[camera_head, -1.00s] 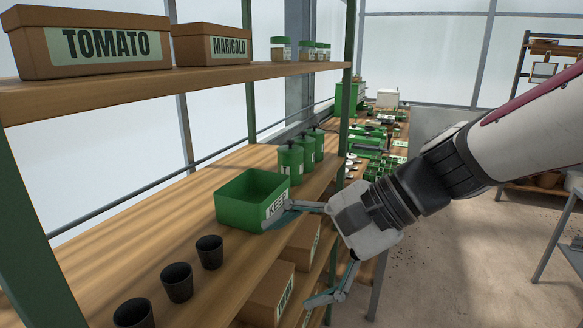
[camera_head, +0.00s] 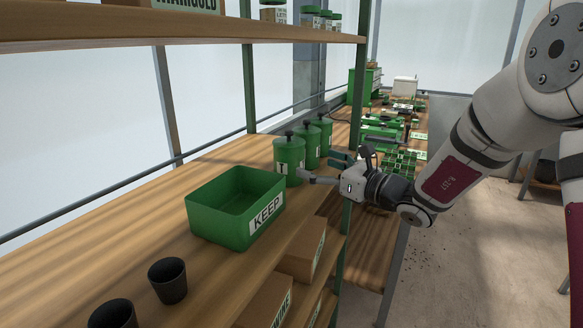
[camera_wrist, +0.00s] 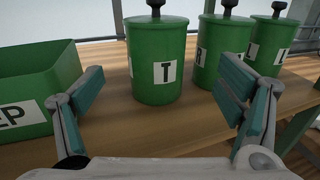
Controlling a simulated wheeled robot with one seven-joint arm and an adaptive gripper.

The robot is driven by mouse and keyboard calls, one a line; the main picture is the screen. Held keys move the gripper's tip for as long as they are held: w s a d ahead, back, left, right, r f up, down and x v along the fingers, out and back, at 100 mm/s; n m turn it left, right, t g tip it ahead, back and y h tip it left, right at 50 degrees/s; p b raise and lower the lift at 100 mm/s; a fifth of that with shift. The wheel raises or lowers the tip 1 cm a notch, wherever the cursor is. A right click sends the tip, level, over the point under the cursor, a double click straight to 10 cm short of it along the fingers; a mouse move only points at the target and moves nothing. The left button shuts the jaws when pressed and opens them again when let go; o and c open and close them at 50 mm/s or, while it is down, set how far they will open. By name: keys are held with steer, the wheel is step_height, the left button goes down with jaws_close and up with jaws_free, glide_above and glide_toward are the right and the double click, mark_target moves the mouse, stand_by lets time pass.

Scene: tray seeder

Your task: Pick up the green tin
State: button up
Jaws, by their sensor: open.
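Several green tins with black knobs stand in a row on the wooden shelf. The nearest green tin (camera_head: 289,158) bears a white label with the letter T; in the wrist view this tin (camera_wrist: 156,92) stands upright between and beyond my open fingers. A second tin (camera_head: 311,147) and a third tin (camera_head: 325,132) stand behind it; in the wrist view they are to the right. My gripper (camera_head: 322,168) is open and empty at the shelf's front edge, facing the T tin. In the wrist view its two fingers (camera_wrist: 162,100) are spread wide, apart from the tin.
A green box labelled KEEP (camera_head: 204,222) stands left of the T tin, close to my left finger in the wrist view. Dark pots (camera_head: 168,281) stand nearer on the shelf. A green shelf post (camera_head: 357,85) rises right of the tins. Cardboard boxes (camera_head: 304,252) sit below.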

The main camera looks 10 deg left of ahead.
mark_target(301, 159)
steer(key=x, duration=0.4)
steer(key=shift+w+a, duration=0.1)
steer(key=shift+f+x, duration=0.1)
steer(key=shift+x, duration=1.2)
steer(key=shift+f+x, duration=0.15)
steer(key=shift+x, duration=1.2)
steer(key=shift+a, duration=0.1)
steer(key=shift+c, duration=0.6)
steer(key=shift+r, duration=0.1)
steer(key=c, duration=1.9)
